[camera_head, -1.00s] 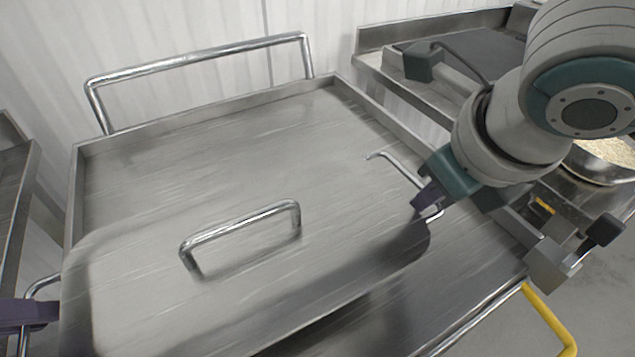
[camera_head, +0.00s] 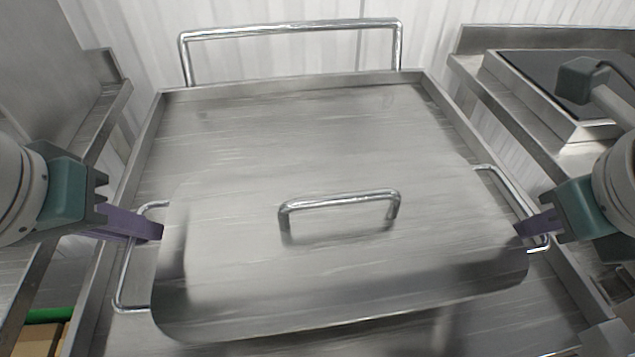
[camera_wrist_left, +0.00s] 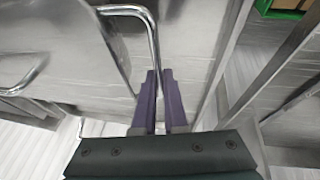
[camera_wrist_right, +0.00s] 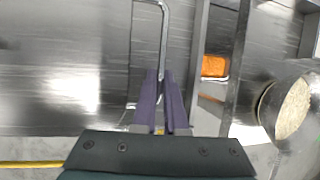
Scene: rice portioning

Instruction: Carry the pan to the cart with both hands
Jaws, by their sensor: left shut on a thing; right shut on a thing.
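The lidded steel pan (camera_head: 230,270) is over the cart's top tray; whether it touches the tray is unclear. Its flat lid has a bar handle (camera_head: 340,198) in the middle. The steel cart (camera_head: 290,84) has a raised rim and a push bar (camera_head: 290,28) at the far end. My left gripper (camera_head: 158,232) is shut on the pan's left side handle (camera_head: 122,285), also seen in the left wrist view (camera_wrist_left: 152,40). My right gripper (camera_head: 522,230) is shut on the right side handle (camera_head: 505,184), also seen in the right wrist view (camera_wrist_right: 163,35).
Steel counters flank the cart, one at left (camera_head: 112,100) and one at right (camera_head: 560,165) with a dark-topped appliance (camera_head: 535,75). A bowl of grain (camera_wrist_right: 290,110) is right of the pan in the right wrist view. A white ribbed wall stands behind.

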